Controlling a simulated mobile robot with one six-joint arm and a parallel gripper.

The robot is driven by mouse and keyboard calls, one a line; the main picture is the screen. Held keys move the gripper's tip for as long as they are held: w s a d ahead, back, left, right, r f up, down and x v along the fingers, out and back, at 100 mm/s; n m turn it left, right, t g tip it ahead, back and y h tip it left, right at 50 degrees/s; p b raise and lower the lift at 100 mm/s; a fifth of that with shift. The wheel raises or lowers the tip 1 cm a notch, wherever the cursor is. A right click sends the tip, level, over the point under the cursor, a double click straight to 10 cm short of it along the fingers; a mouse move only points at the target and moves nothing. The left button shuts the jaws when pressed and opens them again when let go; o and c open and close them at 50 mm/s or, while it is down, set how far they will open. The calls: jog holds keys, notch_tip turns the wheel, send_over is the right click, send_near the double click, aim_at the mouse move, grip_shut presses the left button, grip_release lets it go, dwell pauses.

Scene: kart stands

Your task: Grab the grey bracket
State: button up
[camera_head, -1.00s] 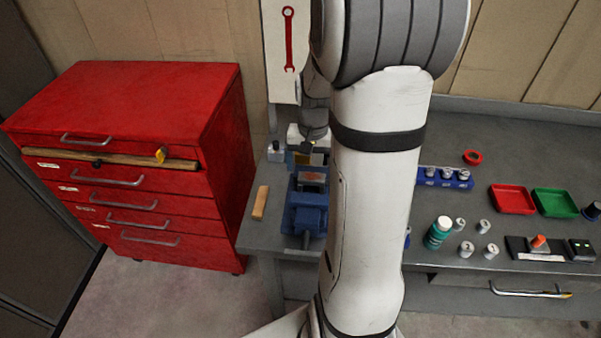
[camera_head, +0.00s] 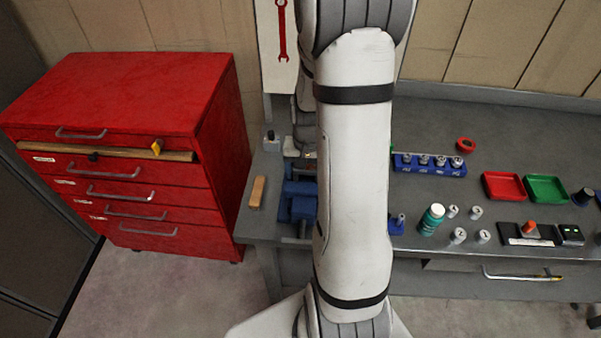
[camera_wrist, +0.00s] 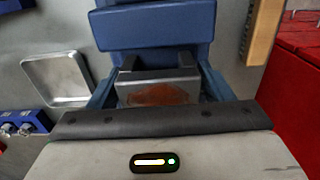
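The grey bracket (camera_wrist: 125,95), with a rusty orange-brown patch on its face, shows in the wrist view just ahead of my gripper (camera_wrist: 158,82). It sits at the blue vise (camera_wrist: 155,25), whose body fills the top of that view. My gripper is right over the bracket, with dark tips near its upper edge. Whether the fingers touch or close on it cannot be told. In the head view the blue vise (camera_head: 298,203) stands at the bench's left end, partly behind my arm. The bracket and my gripper are mostly hidden there.
A wooden block (camera_head: 258,192) lies left of the vise. A red drawer cabinet (camera_head: 130,95) stands left of the grey bench (camera_head: 420,110). A metal tray (camera_wrist: 57,78) and a blue socket holder (camera_wrist: 30,125) are near the vise. Red (camera_head: 503,186) and green trays (camera_head: 546,188) lie right.

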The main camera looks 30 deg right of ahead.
jog(key=c, duration=1)
